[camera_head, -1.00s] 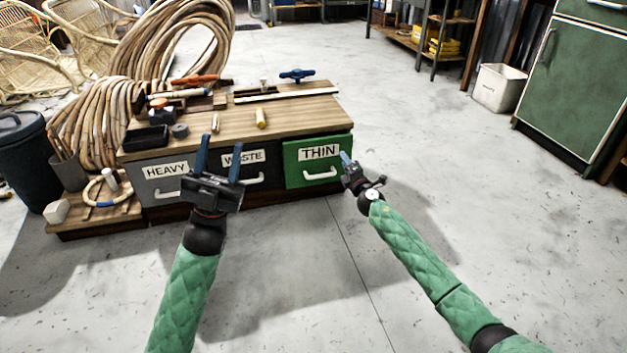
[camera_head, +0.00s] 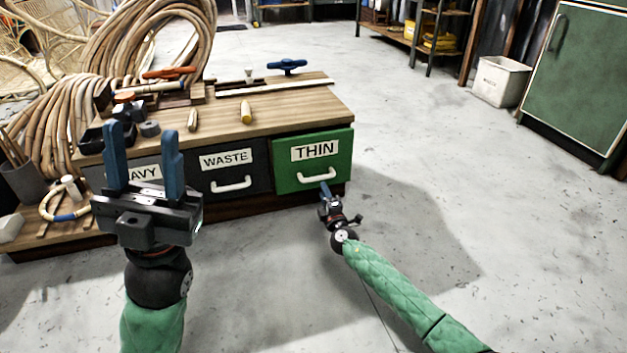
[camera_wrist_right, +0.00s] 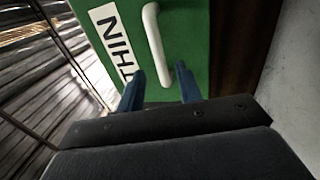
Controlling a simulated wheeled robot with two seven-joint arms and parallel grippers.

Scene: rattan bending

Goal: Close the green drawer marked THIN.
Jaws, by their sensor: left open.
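The green drawer marked THIN (camera_head: 335,168) is at the right end of the wooden-topped cabinet. Its front seems to stand slightly proud of the WASTE drawer beside it; how far is hard to tell. Its white handle (camera_head: 318,177) faces me. My right gripper (camera_head: 325,188) is just in front of and below the handle. In the right wrist view, its two blue fingers (camera_wrist_right: 160,87) are apart, pointing at the green front (camera_wrist_right: 190,40), with the handle (camera_wrist_right: 154,35) between and beyond them. Contact cannot be told. My left gripper (camera_head: 144,150) is open and empty, before the HEAVY drawer.
The dark WASTE drawer (camera_head: 226,160) and the partly hidden HEAVY drawer (camera_head: 95,178) are to the left. Tools and small pieces lie on the wooden top (camera_head: 275,107). Rattan coils (camera_head: 150,45) stand behind. The floor (camera_head: 480,210) at right is clear.

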